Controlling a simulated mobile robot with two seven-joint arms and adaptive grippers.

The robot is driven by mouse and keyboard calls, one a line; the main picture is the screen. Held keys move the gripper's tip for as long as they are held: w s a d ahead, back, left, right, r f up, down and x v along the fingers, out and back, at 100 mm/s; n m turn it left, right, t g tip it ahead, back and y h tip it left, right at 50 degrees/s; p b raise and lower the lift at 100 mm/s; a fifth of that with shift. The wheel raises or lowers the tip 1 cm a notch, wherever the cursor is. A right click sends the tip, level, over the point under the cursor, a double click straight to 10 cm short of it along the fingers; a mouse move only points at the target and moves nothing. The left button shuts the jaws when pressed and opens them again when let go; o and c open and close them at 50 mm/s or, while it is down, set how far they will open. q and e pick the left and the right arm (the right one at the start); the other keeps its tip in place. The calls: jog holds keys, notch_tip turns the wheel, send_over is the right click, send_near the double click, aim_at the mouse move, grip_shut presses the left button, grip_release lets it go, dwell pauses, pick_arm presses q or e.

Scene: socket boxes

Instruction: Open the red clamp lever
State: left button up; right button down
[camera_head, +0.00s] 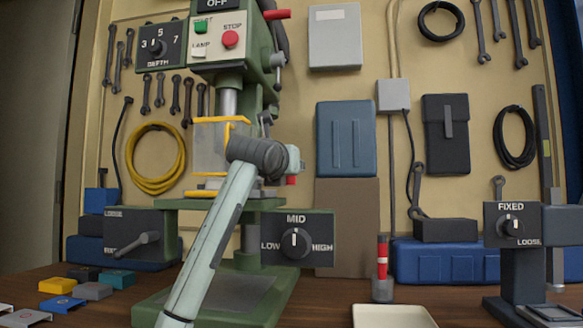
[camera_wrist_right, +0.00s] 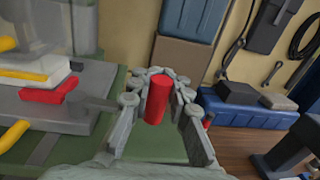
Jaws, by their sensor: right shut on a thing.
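The red clamp lever (camera_wrist_right: 156,95) shows in the right wrist view as an upright red cylinder between the fingers of my right gripper (camera_wrist_right: 159,84), which is shut on it. A grey bar runs from beside the left finger toward a red block (camera_wrist_right: 50,94) on the drill press table. In the head view my right arm crosses in front of the press and its wrist hides most of the gripper. A small bit of the red lever (camera_head: 291,181) shows just below the wrist. My left gripper is in neither view.
The green drill press (camera_head: 268,206) stands around the grip, with a yellow-framed clear guard (camera_head: 210,148) close by. A red and black post (camera_head: 382,262) and a pale tray (camera_head: 392,317) stand to the right. A FIXED/LOOSE dial stand (camera_head: 511,225) is farther right.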

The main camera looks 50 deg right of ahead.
jog(key=c, duration=1.4)
grip_release()
jog(key=v, duration=1.2)
